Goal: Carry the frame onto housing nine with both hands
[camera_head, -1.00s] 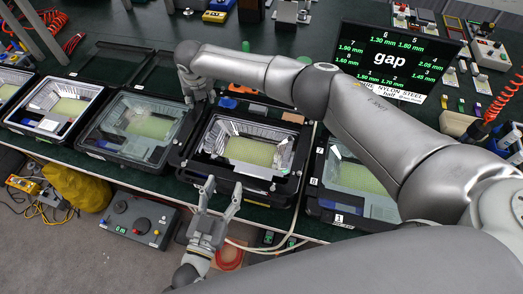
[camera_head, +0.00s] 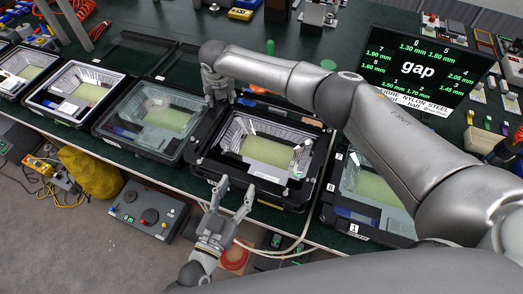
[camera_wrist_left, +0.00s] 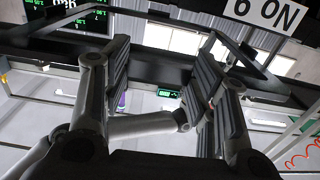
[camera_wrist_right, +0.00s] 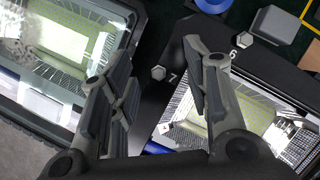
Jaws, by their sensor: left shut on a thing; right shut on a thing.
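The black frame (camera_head: 210,141) lies over a housing (camera_head: 285,202) in the middle of the head view. A pale green panel shows through its opening. My left gripper (camera_head: 234,190) is shut on the frame's near edge. My right gripper (camera_head: 217,97) is shut at its far-left corner. In the right wrist view the fingers straddle the black frame (camera_wrist_right: 160,97), near marks 6 and 7. In the left wrist view an upside-down label (camera_wrist_left: 266,13) reads NO 9. I cannot tell whether the frame touches the housing or hangs just above it.
Housings with clear fronts stand close on the left (camera_head: 150,122) and right (camera_head: 368,190). A gap display (camera_head: 415,70) stands at the back right. A grey control box (camera_head: 147,213) and yellow bag (camera_head: 92,172) are on the floor at the left.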

